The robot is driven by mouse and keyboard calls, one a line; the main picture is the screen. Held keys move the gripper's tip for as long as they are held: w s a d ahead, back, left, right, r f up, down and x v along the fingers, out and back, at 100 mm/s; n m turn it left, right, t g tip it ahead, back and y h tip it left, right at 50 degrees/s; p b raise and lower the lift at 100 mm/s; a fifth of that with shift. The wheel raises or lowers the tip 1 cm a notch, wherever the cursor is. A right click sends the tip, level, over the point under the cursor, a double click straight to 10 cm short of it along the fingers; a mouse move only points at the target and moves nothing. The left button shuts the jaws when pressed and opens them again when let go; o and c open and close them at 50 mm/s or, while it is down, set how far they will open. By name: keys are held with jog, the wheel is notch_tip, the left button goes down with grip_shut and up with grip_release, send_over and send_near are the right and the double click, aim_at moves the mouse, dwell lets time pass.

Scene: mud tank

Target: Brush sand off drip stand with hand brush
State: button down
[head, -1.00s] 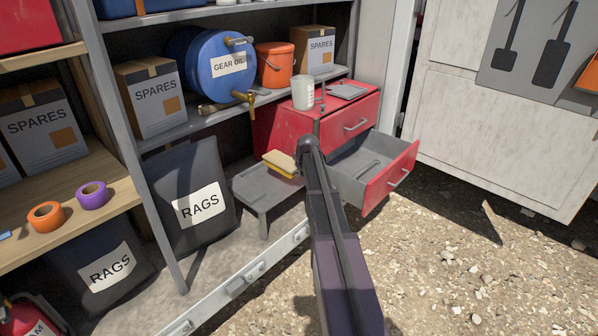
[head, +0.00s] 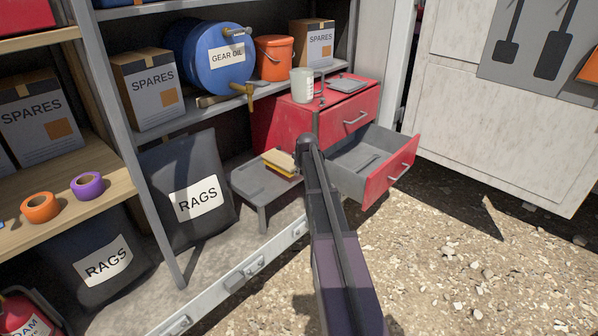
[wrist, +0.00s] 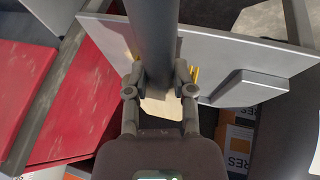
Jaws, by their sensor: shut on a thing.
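The drip stand (head: 250,181) is a low grey table with short legs, in the middle of the head view below the drum tap. The hand brush (head: 279,161), with a yellowish body, is at the stand's back right part, low over or on its top. I cannot tell if it touches. My gripper (wrist: 159,82) is shut on the brush, and a pale part of the brush (wrist: 155,107) shows between the fingers in the wrist view. My arm hides most of the gripper in the head view. The stand's grey plate (wrist: 250,88) also shows there. Sand cannot be made out clearly.
A red cabinet (head: 345,118) with an open drawer (head: 392,186) stands close right of my arm. A blue gear oil drum (head: 212,62) with a tap is on the shelf above. Black rag bags (head: 172,160) stand left of the stand. Gravel ground on the right is free.

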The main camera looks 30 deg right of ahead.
jog(key=shift+f+b, duration=1.3)
jog(key=shift+f, duration=0.35)
jog(key=shift+f+b, duration=0.95)
jog(key=shift+w+d, duration=0.1)
jog(key=shift+d, duration=0.05)
jog(key=shift+w+d, duration=0.3)
jog(key=shift+d, duration=0.5)
jog(key=shift+w+d, duration=0.25)
jog(key=shift+d, duration=0.6)
jog(key=shift+w+d, duration=0.3)
jog(key=shift+d, duration=0.5)
jog(key=shift+w+d, duration=0.25)
jog(key=shift+d, duration=0.65)
jog(key=shift+w+d, duration=0.35)
jog(key=shift+d, duration=0.45)
jog(key=shift+w+d, duration=0.3)
jog(key=shift+d, duration=0.45)
jog(key=shift+f, duration=0.1)
